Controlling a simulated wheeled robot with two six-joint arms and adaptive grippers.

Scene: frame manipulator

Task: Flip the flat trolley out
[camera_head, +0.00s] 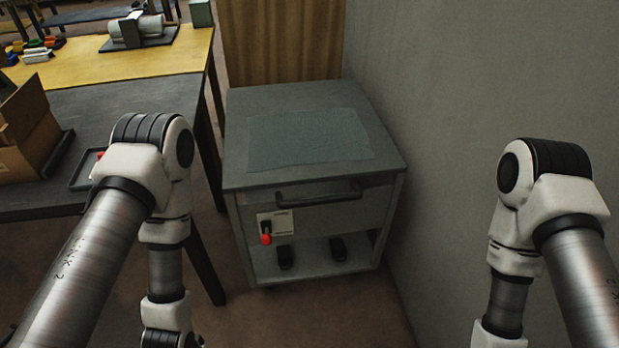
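A grey box-shaped cart or cabinet (240,170) stands on the floor in the middle, which may be the trolley. It has a flat top with a greenish mat (310,140) and a dark bar handle (318,194) on its front. Below the handle, at left, is a light plate with a red knob (266,238). Its open lower shelf holds two dark pedal-like pieces (285,257). My left and right arms come in at the two sides, apart from the cart. Both grippers are outside the picture.
A grey wall (455,90) runs close along the cart's right side. A dark table (130,100) with a cardboard box (30,130) stands at left. A yellow-topped table (150,62) and wooden panel (283,40) are behind. Brown floor (320,320) lies open in front.

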